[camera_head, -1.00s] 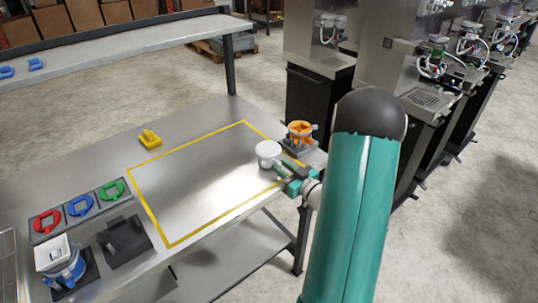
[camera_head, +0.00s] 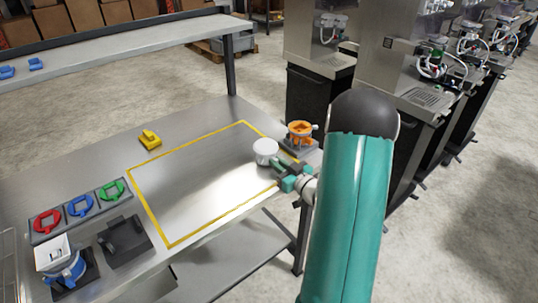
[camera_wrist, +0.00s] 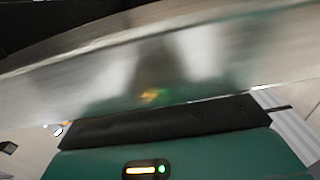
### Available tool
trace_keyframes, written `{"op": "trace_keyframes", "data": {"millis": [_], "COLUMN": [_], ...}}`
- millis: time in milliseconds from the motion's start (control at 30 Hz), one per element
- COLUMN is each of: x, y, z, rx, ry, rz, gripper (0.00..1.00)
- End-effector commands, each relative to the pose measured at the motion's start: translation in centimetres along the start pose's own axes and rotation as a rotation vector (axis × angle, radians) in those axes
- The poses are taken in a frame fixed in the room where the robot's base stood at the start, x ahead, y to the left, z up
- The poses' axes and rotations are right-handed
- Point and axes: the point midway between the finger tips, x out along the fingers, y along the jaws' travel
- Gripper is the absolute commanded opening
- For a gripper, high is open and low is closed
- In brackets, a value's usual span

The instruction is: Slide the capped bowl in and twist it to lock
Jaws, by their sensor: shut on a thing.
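The capped bowl (camera_head: 265,146) shows as a white round piece over the right end of the steel table in the head view. My gripper (camera_head: 284,172) is shut on it from the near right side; the grip itself is small and partly hidden. An orange ring-like fitting (camera_head: 300,129) on a grey stand (camera_head: 301,147) is just right of and behind the bowl, close to it. I cannot tell whether they touch. In the wrist view, my green gripper body fills the bottom, and the blurred grey surface above it does not show the bowl clearly.
The steel table (camera_head: 205,190) has a mostly clear yellow-outlined area. A yellow piece (camera_head: 150,139) lies behind it. Red, blue and green rings (camera_head: 81,206) sit in a tray at left, near a white-topped blue unit (camera_head: 62,262). Dispensers (camera_head: 430,75) stand at back right.

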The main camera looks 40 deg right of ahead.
Motion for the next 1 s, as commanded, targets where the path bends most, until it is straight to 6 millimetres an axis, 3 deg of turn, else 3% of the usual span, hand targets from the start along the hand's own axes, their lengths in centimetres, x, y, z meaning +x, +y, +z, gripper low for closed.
{"op": "trace_keyframes", "data": {"millis": [633, 1000], "x": [0.0, -0.1], "y": [0.0, 0.0], "z": [-4.6, -4.9], "rx": [-0.002, 0.0], "ry": [0.001, 0.0], "rz": [0.0, 0.0], "gripper": [0.0, 0.0]}}
